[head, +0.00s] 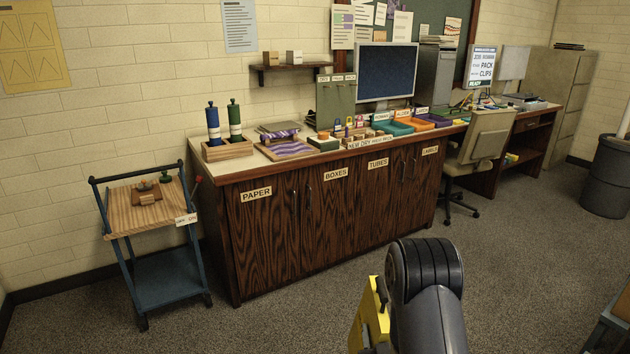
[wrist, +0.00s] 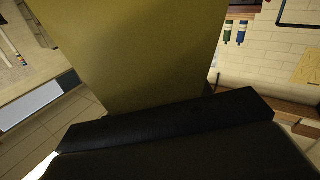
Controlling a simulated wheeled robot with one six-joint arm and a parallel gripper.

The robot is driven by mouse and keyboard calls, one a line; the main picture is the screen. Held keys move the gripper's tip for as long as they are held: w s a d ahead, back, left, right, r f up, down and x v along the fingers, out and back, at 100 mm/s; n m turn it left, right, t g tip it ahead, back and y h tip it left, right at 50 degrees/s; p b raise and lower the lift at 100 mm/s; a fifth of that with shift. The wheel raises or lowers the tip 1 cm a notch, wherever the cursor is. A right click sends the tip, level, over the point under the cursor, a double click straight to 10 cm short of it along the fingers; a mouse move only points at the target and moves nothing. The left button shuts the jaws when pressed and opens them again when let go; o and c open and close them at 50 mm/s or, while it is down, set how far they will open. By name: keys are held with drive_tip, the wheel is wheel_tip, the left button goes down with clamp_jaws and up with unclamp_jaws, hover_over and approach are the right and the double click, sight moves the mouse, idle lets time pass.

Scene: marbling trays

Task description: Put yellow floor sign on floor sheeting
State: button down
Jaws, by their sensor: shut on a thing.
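The yellow floor sign (head: 370,322) shows in the head view at the bottom, just left of my dark arm, which hides part of it. In the wrist view the sign is a broad, shaded yellow panel (wrist: 130,55) that fills the upper middle. My gripper (wrist: 165,125) shows there as a wide black jaw across the panel's lower edge, shut on the sign. The sign is held up in front of me; its lower part is cut off in the head view. No floor sheeting can be made out in either view.
A long wooden cabinet (head: 330,215) with a loaded counter runs along the wall. A blue cart (head: 168,278) stands at its left end. A desk chair (head: 484,150) stands to the right, and a grey bin (head: 608,175) at the far right. Carpet (head: 530,250) is clear between.

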sight(382, 316)
drive_tip(key=r+p, duration=0.1)
drive_tip(key=r, duration=0.1)
drive_tip(key=r+p, duration=0.3)
drive_tip(key=r, duration=0.1)
drive_tip(key=shift+s, duration=0.3)
drive_tip(key=s+f, duration=0.4)
drive_tip(key=f, duration=0.1)
drive_tip(key=shift+s+f, duration=0.2)
drive_tip(key=shift+d, duration=0.1)
